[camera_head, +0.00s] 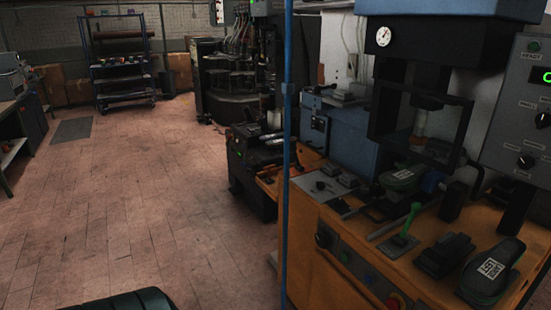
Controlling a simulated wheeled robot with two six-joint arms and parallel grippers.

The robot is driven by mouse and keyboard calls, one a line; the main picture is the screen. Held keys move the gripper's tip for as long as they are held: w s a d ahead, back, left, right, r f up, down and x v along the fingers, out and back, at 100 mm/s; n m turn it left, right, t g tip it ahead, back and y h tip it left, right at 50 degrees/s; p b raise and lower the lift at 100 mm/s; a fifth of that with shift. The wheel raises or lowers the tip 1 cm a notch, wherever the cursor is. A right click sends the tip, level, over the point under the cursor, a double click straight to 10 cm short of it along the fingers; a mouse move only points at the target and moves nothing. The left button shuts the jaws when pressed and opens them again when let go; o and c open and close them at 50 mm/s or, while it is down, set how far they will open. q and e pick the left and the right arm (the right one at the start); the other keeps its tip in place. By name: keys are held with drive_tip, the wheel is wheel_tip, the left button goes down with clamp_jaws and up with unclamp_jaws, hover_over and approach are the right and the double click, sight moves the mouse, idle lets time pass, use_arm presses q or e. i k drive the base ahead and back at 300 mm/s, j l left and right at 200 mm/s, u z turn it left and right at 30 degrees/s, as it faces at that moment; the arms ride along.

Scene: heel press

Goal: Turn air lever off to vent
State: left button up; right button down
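A lever with a green handle (411,217) stands on a small plate on the orange bench (318,267), in front of the press. Its handle leans up and slightly to the right. I cannot tell for sure that it is the air lever. Neither of my grippers is in view.
Dark shoe-like pieces with pale labels (489,270) lie on the bench. A grey control panel (525,110) with knobs and a green display stands at the right. A thin blue post (287,150) rises at the bench's left. The tiled floor (130,190) at left is largely clear.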

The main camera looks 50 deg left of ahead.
sight(294, 149)
drive_tip(key=u, duration=1.55)
drive_tip(key=i+j, duration=0.8)
drive_tip(key=j, duration=0.2)
drive_tip(key=i+j+z, duration=0.1)
drive_tip(key=i+j, duration=0.75)
drive_tip(key=j, duration=0.2)
drive_tip(key=i+j, duration=0.4)
drive_tip(key=j+z, duration=0.05)
drive_tip(key=j, duration=0.05)
